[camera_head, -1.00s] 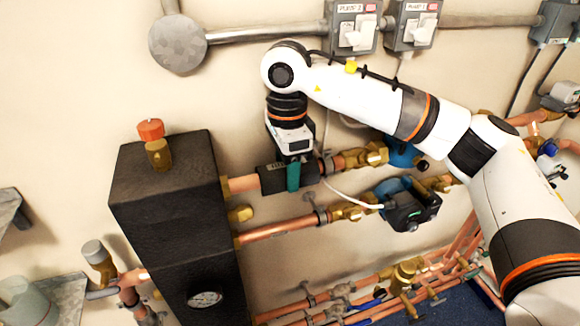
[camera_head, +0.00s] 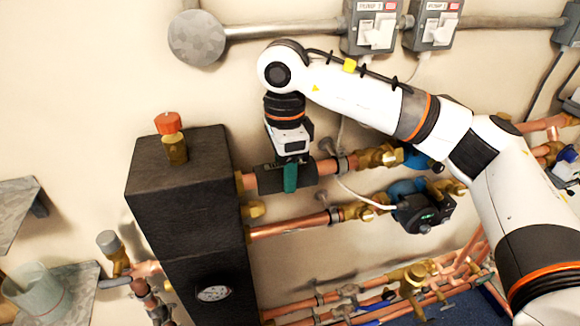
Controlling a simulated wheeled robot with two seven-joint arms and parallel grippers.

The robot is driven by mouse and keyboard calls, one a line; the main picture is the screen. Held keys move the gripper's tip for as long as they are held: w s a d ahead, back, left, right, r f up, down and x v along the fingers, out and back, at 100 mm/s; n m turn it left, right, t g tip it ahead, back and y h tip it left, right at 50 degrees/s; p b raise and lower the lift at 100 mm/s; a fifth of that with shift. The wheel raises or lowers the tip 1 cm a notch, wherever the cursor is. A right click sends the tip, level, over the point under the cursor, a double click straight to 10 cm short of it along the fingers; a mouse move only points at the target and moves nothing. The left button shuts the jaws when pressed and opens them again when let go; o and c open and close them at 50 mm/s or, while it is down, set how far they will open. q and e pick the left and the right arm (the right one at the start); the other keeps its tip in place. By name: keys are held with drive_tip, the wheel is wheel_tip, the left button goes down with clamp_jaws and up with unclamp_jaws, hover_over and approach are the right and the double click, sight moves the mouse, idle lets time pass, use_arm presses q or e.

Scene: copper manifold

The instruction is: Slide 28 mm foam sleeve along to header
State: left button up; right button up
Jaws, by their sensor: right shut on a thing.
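A dark foam sleeve (camera_head: 270,181) sits around the upper copper pipe, just right of the black header block (camera_head: 185,200). A short stretch of bare copper (camera_head: 247,181) shows between the sleeve's left end and the header. My right gripper (camera_head: 291,179) comes down from above and is shut on the sleeve. One teal finger shows in front of it; the other finger is hidden. My left gripper is not in view.
A pipe clip (camera_head: 341,163) and brass valve (camera_head: 378,156) sit on the upper pipe to the right. A lower copper pipe (camera_head: 290,227) runs to a dark pump (camera_head: 420,214). A red-capped fitting (camera_head: 170,135) tops the header. Wall switches (camera_head: 372,28) hang above.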

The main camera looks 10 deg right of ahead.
drive_tip(key=shift+a, duration=0.9)
drive_tip(key=o, duration=1)
drive_tip(key=shift+o, duration=0.2)
drive_tip(key=shift+r, duration=0.1)
